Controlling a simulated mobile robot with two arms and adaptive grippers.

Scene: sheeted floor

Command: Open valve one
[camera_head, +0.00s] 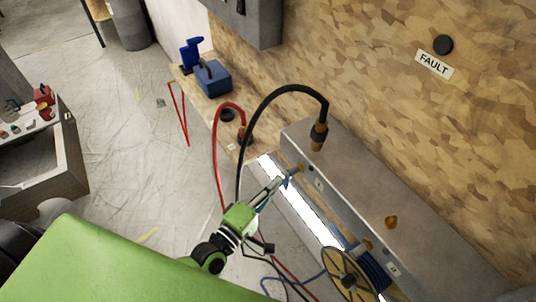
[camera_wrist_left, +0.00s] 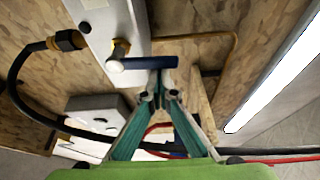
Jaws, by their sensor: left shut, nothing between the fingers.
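Valve one is on the front side of the grey metal box (camera_head: 360,185), near a small label that seems to read 1 (camera_head: 318,184). Its blue lever handle (camera_head: 288,180) sits on a brass stem (camera_head: 299,168). In the left wrist view the blue handle (camera_wrist_left: 150,62) lies crosswise just ahead of my fingertips, with its pivot at the left end. My left gripper (camera_head: 278,184) is shut and empty, its tips right at the handle; whether they touch it I cannot tell. My right gripper is not in view.
A black hose (camera_head: 285,89) and a red hose (camera_head: 217,140) arch close beside my left gripper. A yellow hand wheel (camera_head: 348,275) and blue coil (camera_head: 374,272) stand lower right. A blue toolbox (camera_head: 213,77) sits farther back. A bright light strip (camera_head: 305,205) runs below the box.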

